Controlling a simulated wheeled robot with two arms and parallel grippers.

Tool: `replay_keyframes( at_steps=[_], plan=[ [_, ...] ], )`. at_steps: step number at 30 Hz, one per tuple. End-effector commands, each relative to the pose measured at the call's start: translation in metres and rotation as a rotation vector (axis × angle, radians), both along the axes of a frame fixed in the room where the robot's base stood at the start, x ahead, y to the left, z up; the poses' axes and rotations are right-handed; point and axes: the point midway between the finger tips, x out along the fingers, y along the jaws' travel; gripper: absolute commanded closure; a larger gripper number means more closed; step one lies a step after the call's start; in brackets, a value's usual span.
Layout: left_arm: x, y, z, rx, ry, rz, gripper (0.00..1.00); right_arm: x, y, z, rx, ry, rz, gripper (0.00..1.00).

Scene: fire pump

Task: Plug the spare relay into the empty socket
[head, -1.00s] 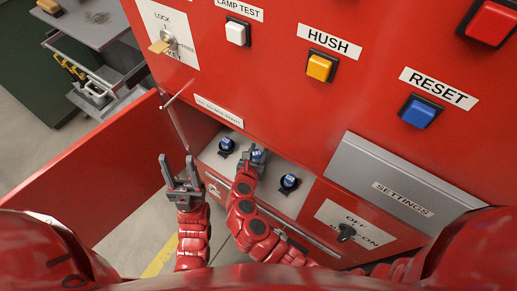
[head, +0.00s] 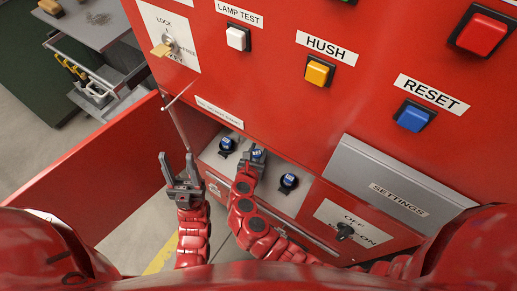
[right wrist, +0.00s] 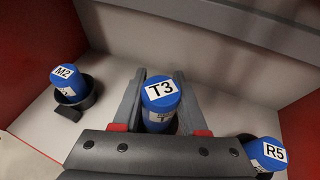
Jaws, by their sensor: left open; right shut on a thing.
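My right gripper (head: 250,168) is in the open compartment, shut on a blue relay labelled T3 (right wrist: 160,95), which also shows in the head view (head: 258,154). T3 stands between two other blue relays. The relay labelled M2 (right wrist: 64,78) sits in a black socket (right wrist: 85,103) to its left; R5 (right wrist: 267,152) sits in a black socket to its right. The fingers hide most of T3's lower end, so I cannot tell whether it is seated in its socket. My left gripper (head: 180,168) is open and empty, outside the compartment near the door.
The red door (head: 95,180) stands open to the left of the compartment. A thin rod (head: 178,93) sticks out above it. The red panel above carries buttons; a grey settings cover (head: 395,195) and an off/on switch (head: 345,230) are to the right.

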Motion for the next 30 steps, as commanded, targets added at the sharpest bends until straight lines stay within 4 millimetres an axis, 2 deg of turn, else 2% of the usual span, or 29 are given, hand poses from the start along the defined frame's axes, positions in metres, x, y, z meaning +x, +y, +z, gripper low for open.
replay_keyframes(
  at_steps=[11,30],
  plan=[
    [0.0,0.0,-0.001,0.0,0.0,0.0,0.5,0.0,0.0,-0.002,0.001,0.0,0.001,1.0],
    [0.0,0.0,-0.007,0.0,0.0,0.0,0.5,0.0,0.001,-0.018,0.001,-0.001,0.001,1.0]
  ],
)
